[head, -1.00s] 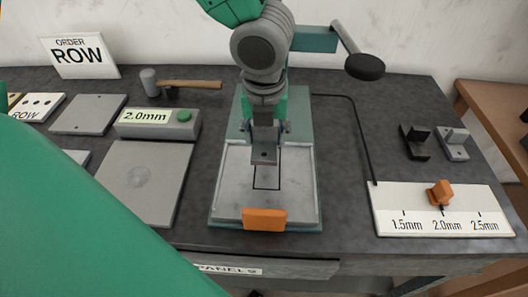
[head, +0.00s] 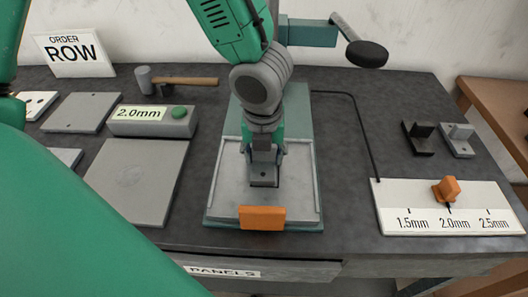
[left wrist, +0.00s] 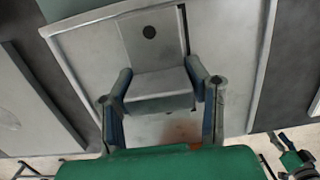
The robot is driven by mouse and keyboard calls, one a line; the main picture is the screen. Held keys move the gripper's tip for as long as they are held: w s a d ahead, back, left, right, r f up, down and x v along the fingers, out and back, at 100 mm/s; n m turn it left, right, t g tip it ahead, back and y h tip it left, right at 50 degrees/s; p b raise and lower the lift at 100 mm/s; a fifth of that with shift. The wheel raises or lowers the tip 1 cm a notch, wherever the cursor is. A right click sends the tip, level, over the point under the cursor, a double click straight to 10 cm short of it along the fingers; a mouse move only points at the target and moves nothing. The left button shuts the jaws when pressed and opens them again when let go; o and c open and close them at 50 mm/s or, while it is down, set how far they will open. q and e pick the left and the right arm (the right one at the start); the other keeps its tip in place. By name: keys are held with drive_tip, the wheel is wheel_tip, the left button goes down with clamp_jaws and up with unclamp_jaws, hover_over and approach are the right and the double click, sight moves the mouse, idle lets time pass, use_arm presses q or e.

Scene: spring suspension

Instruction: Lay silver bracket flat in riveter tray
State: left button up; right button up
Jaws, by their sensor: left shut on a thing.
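My left gripper (head: 263,153) comes down over the riveter tray (head: 229,190) and is shut on a silver bracket (head: 263,177). In the left wrist view, the gripper (left wrist: 160,95) pinches the bracket's raised part, and the bracket's flat plate (left wrist: 152,45) with a dark hole points away from me. The bracket is low over the middle of the tray. I cannot tell whether its underside touches the tray floor. The tray, with a pale rim, also shows in the left wrist view (left wrist: 90,50).
An orange block (head: 262,217) sits at the tray's front edge. The riveter's lever (head: 345,38) rises behind. A black bracket (head: 418,140) and another silver bracket (head: 457,141) stand at right, behind the thickness selector (head: 390,195). A grey panel (head: 135,185) lies left of the tray.

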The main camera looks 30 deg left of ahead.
sight(265, 164)
use_arm(q)
drive_tip(key=o, duration=1.4)
drive_tip(key=shift+d, duration=0.1)
drive_tip(key=shift+w+d, duration=0.1)
drive_tip(key=shift+d, duration=0.15)
use_arm(e)
drive_tip(key=shift+d+f, duration=0.1)
drive_tip(key=shift+d, duration=0.25)
use_arm(q)
drive_tip(key=shift+r, duration=0.15)
drive_tip(key=r+p, duration=0.1)
drive_tip(key=r, duration=0.3)
drive_tip(key=s+r+p, duration=0.1)
drive_tip(key=r+p, duration=0.1)
drive_tip(key=r, duration=0.2)
drive_tip(key=r+p, duration=0.1)
drive_tip(key=r, duration=0.3)
drive_tip(key=shift+s+d, duration=0.2)
drive_tip(key=shift+d, duration=0.05)
use_arm(e)
wheel_tip(265, 164, up, 4)
drive_tip(key=shift+a+r, duration=0.1)
drive_tip(key=shift+r, duration=0.1)
use_arm(q)
drive_tip(key=shift+a+p, duration=0.1)
drive_tip(key=shift+p, duration=0.2)
use_arm(e)
drive_tip(key=shift+a, duration=0.1)
